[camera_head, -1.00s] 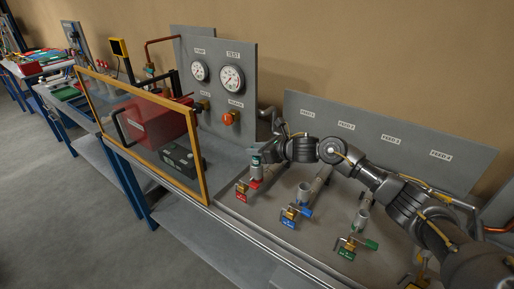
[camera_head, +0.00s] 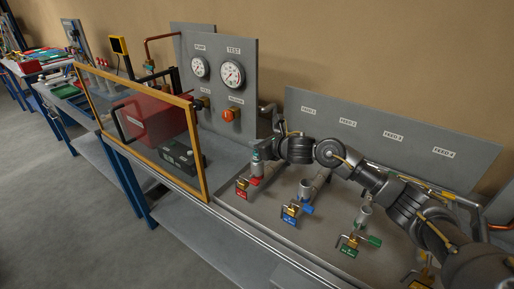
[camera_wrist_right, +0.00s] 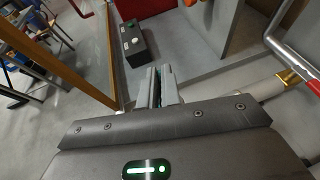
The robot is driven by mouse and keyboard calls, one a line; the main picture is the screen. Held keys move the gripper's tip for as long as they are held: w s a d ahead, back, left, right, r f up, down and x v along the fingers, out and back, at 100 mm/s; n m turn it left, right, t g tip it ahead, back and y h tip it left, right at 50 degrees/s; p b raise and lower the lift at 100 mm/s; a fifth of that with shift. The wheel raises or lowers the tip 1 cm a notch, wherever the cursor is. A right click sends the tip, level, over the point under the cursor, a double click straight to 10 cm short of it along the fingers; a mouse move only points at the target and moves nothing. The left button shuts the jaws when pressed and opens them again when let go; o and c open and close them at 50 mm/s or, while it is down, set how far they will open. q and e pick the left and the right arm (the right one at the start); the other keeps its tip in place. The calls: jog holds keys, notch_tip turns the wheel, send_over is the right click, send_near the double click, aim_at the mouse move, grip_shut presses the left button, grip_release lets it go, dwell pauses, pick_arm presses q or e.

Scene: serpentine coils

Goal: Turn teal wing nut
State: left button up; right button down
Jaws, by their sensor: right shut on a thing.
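My right gripper (camera_head: 262,152) is at the top of the leftmost upright grey pipe stub, above the red-handled valve. A small bit of the teal wing nut (camera_head: 256,156) shows at the fingers; most of it is hidden. In the right wrist view the two fingers (camera_wrist_right: 158,88) are close together, with a thin dark strip between them. The gripper is shut on the wing nut. My left gripper is not in view.
Valves with red (camera_head: 241,195), blue (camera_head: 289,218) and green (camera_head: 348,252) tags stand in a row on the bench. An orange-framed clear guard (camera_head: 204,160) and a black box (camera_head: 183,160) are to the left. A gauge panel (camera_head: 245,60) stands behind.

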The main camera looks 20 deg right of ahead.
jog(key=m+h+b, duration=0.2)
jog(key=f+m+t+h+b, duration=0.1)
jog(key=m+h+b, duration=0.1)
jog(key=h, duration=0.1)
jog(key=shift+s+a+m, duration=0.1)
jog(key=shift+m, duration=0.2)
jog(key=shift+m+h+b, duration=0.75)
jog(key=shift+m+h, duration=0.15)
jog(key=shift+h, duration=0.3)
jog(key=shift+r+m+h+b, duration=0.15)
jog(key=shift+m+h+b, duration=0.2)
jog(key=shift+m+h, duration=0.65)
jog(key=shift+m+g+h, duration=0.3)
jog(key=shift+m+h, duration=0.5)
jog(key=shift+h, duration=0.2)
jog(key=m+g+h, duration=0.1)
jog(key=m+h, duration=0.1)
jog(key=shift+r+m+g+h, duration=0.15)
jog(key=shift+m+g+h, duration=0.15)
jog(key=shift+h, duration=0.1)
jog(key=m+g+h+p, duration=0.1)
jog(key=m+g+h, duration=0.2)
jog(key=shift+m+p, duration=0.3)
jog(key=shift+p, duration=0.05)
jog(key=shift+m+g+h+p, duration=0.65)
jog(key=shift+m+g+h, duration=0.25)
jog(key=shift+m+g, duration=0.65)
jog(key=shift+m, duration=0.25)
